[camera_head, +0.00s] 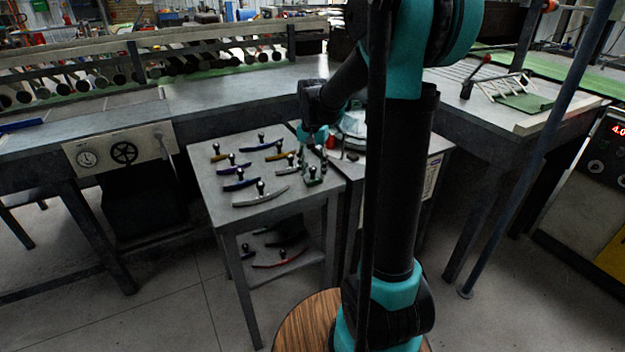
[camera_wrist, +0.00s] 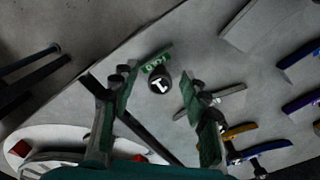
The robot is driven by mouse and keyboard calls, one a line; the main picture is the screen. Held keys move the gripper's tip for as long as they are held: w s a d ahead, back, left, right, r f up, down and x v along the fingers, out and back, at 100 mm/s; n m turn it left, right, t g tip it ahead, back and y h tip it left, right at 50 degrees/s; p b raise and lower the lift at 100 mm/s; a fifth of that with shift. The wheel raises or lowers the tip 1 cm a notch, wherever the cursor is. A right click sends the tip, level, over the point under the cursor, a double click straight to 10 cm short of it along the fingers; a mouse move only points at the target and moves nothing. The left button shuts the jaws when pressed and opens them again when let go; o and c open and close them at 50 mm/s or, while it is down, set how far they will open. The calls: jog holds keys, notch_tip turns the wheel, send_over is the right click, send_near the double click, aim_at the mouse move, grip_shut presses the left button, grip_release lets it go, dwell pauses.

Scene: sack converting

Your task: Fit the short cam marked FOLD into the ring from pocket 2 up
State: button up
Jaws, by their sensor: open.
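A short green cam (camera_wrist: 157,67) with pale lettering lies on the small grey table, and a dark round knob (camera_wrist: 158,86) with a white mark stands up from it. The lettering is too blurred to read for sure. In the head view the green cam (camera_head: 314,182) is at the table's right front edge. My gripper (camera_wrist: 160,106) is open, with its fingers on either side of the knob and nothing held. In the head view my gripper (camera_head: 312,162) is just above the cam. A pale round part with red pieces (camera_wrist: 45,143), perhaps the ring, shows at lower left; its pockets cannot be read.
Several blue, yellow and grey cams with black knobs lie on the small table (camera_head: 215,190), left of my gripper. A lower shelf holds more, including a red one (camera_head: 278,260). A long grey bench (camera_head: 230,88) runs behind. My arm hides part of the right side.

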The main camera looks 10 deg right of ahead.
jog(key=shift+f, duration=0.2)
grip_shut()
dwell(0.4)
